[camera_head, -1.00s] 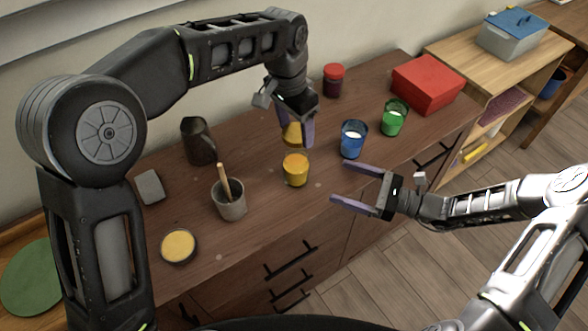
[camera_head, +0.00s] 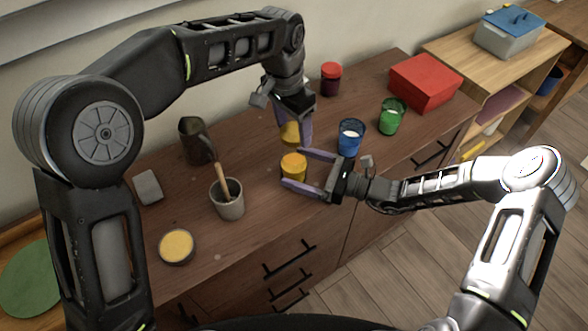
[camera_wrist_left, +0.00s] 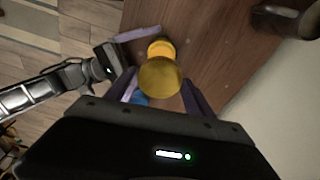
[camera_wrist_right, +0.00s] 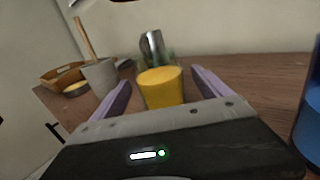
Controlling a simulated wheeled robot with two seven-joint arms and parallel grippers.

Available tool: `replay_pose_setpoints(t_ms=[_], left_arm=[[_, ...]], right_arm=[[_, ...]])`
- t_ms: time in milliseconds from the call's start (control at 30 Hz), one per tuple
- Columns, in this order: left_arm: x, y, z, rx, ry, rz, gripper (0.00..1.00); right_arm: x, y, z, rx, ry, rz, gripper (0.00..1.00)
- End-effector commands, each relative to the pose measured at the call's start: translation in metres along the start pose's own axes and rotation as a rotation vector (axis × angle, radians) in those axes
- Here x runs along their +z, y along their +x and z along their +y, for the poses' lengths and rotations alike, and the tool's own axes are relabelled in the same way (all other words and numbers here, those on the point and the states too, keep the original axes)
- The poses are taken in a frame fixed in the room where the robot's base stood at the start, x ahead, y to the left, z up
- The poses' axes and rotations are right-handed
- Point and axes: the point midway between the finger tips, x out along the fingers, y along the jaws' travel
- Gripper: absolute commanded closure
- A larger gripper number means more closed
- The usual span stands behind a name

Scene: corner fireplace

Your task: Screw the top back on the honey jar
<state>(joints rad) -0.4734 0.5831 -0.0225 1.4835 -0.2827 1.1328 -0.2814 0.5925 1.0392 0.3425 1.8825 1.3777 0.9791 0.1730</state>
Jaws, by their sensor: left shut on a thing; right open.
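The honey jar (camera_head: 293,168), a short yellow-orange vessel, stands upright near the dresser's front edge. It also shows in the right wrist view (camera_wrist_right: 161,88) and beyond the top in the left wrist view (camera_wrist_left: 161,48). My right gripper (camera_head: 294,168) is open, its purple fingers on either side of the jar; I cannot tell whether they touch it. My left gripper (camera_head: 294,132) points down behind the jar, shut on a round golden-yellow piece, apparently the top (camera_head: 290,132). That piece shows as a disc between the fingers in the left wrist view (camera_wrist_left: 160,78).
A blue glass (camera_head: 350,138) and a green glass (camera_head: 391,117) stand to the right, near a red-lidded jar (camera_head: 331,78) and red box (camera_head: 424,84). A dark jug (camera_head: 196,141), grey cup with a stick (camera_head: 228,203) and yellow-filled dish (camera_head: 176,247) are left.

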Motion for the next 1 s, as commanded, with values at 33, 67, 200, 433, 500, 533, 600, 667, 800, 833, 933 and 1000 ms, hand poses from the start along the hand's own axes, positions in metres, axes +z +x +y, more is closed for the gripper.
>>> replay_pose_setpoints(t_ms=[33, 67, 200, 433, 500, 533, 600, 667, 800, 833, 933, 1000], left_arm=[[0.0, -0.0001, 0.0, 0.0, 0.0, 0.0, 0.76], [0.0, -0.0001, 0.0, 0.0, 0.0, 0.0, 0.76], [0.0, 0.0, 0.0, 0.0, 0.0, 0.0, 0.76], [0.0, 0.0, 0.0, 0.0, 0.0, 0.0, 0.76], [0.0, 0.0, 0.0, 0.0, 0.0, 0.0, 0.76], [0.0, 0.0, 0.0, 0.0, 0.0, 0.0, 0.76], [0.0, 0.0, 0.0, 0.0, 0.0, 0.0, 0.76], [0.0, 0.0, 0.0, 0.0, 0.0, 0.0, 0.76], [0.0, -0.0001, 0.0, 0.0, 0.0, 0.0, 0.76], [0.0, 0.0, 0.0, 0.0, 0.0, 0.0, 0.76], [0.0, 0.0, 0.0, 0.0, 0.0, 0.0, 0.76], [0.0, 0.0, 0.0, 0.0, 0.0, 0.0, 0.76]], right_arm=[[0.0, 0.0008, 0.0, 0.0, 0.0, 0.0, 0.13], [0.0, 0.001, 0.0, 0.0, 0.0, 0.0, 0.13], [0.0, 0.0008, -0.0002, 0.0, 0.0, 0.0, 0.13], [0.0, 0.0005, -0.0002, 0.0, 0.0, 0.0, 0.27], [0.0, 0.0004, -0.0002, -0.001, 0.0, 0.0, 0.33], [0.0, 0.0004, -0.0002, 0.0, 0.0, 0.0, 0.35], [0.0, 0.0004, -0.0002, -0.001, 0.0, 0.0, 0.41], [0.0, 0.0004, -0.0003, -0.001, 0.0, 0.0, 0.46], [0.0, 0.0003, -0.0002, -0.001, 0.0, 0.0, 0.58], [0.0, 0.0003, -0.0002, -0.001, 0.0, 0.0, 0.6], [0.0, 0.0003, -0.0003, -0.001, 0.0, 0.0, 0.68], [0.0, 0.0003, -0.0003, -0.001, 0.0, 0.0, 0.74]])
